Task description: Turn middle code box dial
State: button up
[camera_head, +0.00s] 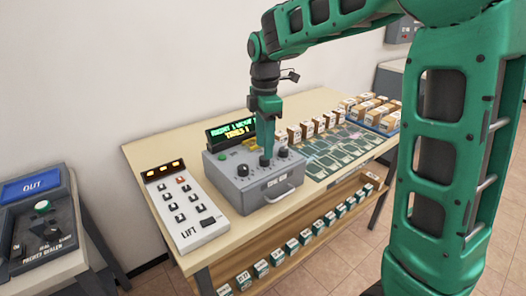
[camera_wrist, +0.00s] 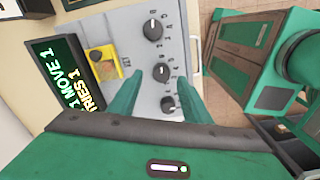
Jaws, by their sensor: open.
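The grey code box (camera_head: 258,197) stands on the table, with a row of three black dials with white pointer marks on its top. The middle dial (camera_wrist: 161,72) shows in the wrist view just beyond and between my fingertips. Another dial (camera_wrist: 168,104) appears between the fingers, closer to my palm, and the third dial (camera_wrist: 153,29) is farther up. My gripper (camera_head: 265,150) points down over the box in the head view, its fingers hiding part of the dial row. In the wrist view my gripper (camera_wrist: 159,80) is open, with nothing held. Contact with the middle dial cannot be told.
Small boxes (camera_head: 308,127) and marked green cards (camera_head: 350,147) lie to the right. A yellow part (camera_wrist: 102,62) sits near the dials.

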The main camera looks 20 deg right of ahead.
notch_tip(320, 180, up, 7)
jog(key=shift+r, duration=0.2)
jog(key=shift+d, duration=0.1)
dwell(0.4)
